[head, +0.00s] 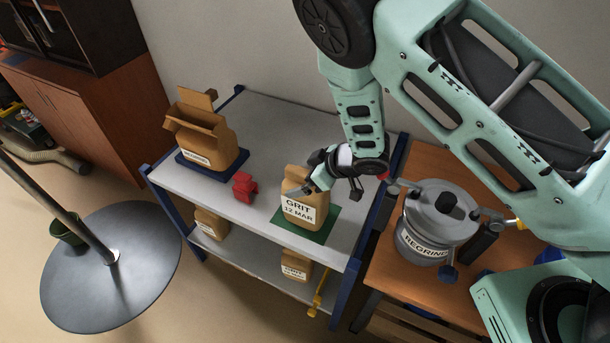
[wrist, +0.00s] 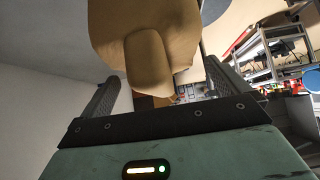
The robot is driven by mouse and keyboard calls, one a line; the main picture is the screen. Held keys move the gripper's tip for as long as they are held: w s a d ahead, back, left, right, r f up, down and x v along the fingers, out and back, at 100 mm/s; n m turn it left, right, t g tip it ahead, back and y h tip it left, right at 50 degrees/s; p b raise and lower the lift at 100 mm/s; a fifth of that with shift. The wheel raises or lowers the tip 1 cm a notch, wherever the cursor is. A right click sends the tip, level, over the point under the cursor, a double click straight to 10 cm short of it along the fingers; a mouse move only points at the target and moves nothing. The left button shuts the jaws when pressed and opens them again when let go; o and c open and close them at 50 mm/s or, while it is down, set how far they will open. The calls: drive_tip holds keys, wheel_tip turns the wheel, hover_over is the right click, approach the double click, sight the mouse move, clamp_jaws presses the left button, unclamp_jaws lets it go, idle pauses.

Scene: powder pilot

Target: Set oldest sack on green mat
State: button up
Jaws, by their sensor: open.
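A tan paper sack (head: 298,196) labelled "GRIT 12 MAR" stands upright on the green mat (head: 318,230) on the upper shelf. My gripper (head: 320,178) is open at the upper right side of this sack. In the wrist view the tan sack (wrist: 145,35) fills the space ahead of and partly between my open fingers (wrist: 158,90). Whether a finger touches it cannot be told. Two more tan sacks sit on the lower shelf, one at the left (head: 211,224) and one at the right (head: 296,265); their labels are too small to read.
An open-topped tan sack (head: 204,138) stands on a blue mat (head: 222,173) at the shelf's left. A red object (head: 244,187) lies between the mats. A grey pot (head: 424,235) labelled "REGRIND" stands on the wooden table to the right. The back of the upper shelf (head: 275,120) is clear.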

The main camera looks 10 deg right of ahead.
drive_tip(key=s+d+r+m+h+b, duration=0.1)
drive_tip(key=s+d+r+h, duration=0.2)
drive_tip(key=r, duration=0.5)
drive_tip(key=s+d+r+m+h+b, duration=0.1)
drive_tip(key=s+d+r+m, duration=0.15)
drive_tip(key=s+r, duration=0.4)
drive_tip(key=s+d+r+g+h, duration=0.1)
drive_tip(key=s+r, duration=0.3)
drive_tip(key=s, duration=0.5)
drive_tip(key=s+r+g+h, duration=0.2)
drive_tip(key=s+r+g, duration=0.2)
drive_tip(key=s, duration=0.6)
drive_tip(key=shift+d+r, duration=0.4)
drive_tip(key=shift+r, duration=0.15)
